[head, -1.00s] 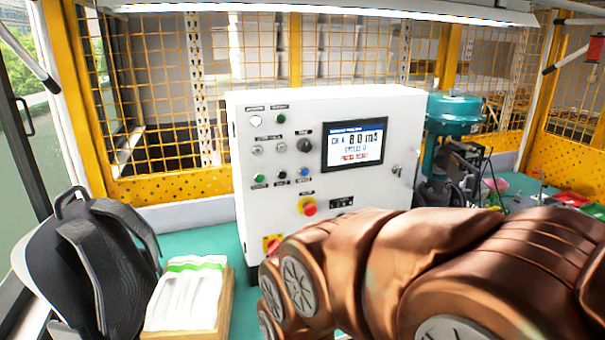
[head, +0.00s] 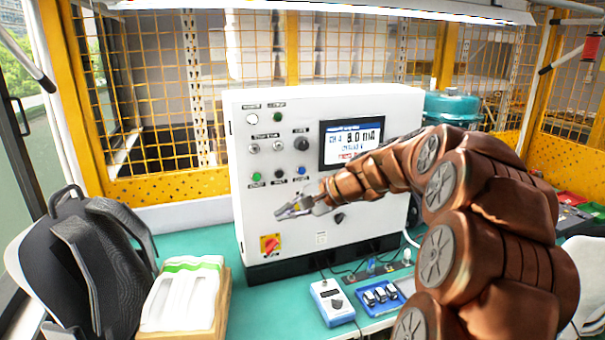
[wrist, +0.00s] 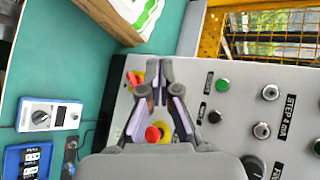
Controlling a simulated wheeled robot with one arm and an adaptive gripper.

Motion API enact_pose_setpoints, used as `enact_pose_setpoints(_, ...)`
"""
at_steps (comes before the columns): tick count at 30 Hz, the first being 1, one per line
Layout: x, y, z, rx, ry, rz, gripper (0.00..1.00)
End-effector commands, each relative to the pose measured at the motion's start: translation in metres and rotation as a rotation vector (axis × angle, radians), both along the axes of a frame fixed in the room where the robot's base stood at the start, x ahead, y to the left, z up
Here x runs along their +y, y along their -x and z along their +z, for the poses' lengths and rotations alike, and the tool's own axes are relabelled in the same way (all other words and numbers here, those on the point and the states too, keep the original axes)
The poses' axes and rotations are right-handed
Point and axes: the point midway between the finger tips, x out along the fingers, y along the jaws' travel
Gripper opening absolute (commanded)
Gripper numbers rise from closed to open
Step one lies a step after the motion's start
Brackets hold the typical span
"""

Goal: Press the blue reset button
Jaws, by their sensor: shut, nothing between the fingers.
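The blue reset button (head: 300,170) is at the right end of the lower button row on the white control panel (head: 245,215), beside a black and a green button. My gripper (head: 280,213) is shut and empty, in front of the panel, below and left of the blue button in the head view. The gap to the panel is hard to judge. In the wrist view my gripper (wrist: 152,72) reaches over the panel's lower part. The green button (wrist: 222,83) and black button (wrist: 215,117) show to its right; the blue button is not visible there, apparently hidden behind my gripper.
A red emergency stop (wrist: 153,133) shows between my fingers in the wrist view. A red-yellow rotary switch (head: 270,244) is low on the panel. A handheld meter (head: 332,302) and blue tray (head: 380,297) lie in front. A backpack (head: 75,250) stands left.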

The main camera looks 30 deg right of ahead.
Motion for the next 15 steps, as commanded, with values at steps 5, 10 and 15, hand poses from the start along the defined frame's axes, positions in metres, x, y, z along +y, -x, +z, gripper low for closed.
enact_pose_setpoints(5,-0.073,-0.012,0.014,-0.068,-0.081,-0.159,0.0)
enact_pose_setpoints(10,-0.106,-0.014,0.021,-0.104,-0.115,-0.23,0.0)
enact_pose_setpoints(15,-0.113,-0.014,0.024,-0.111,-0.121,-0.244,0.0)
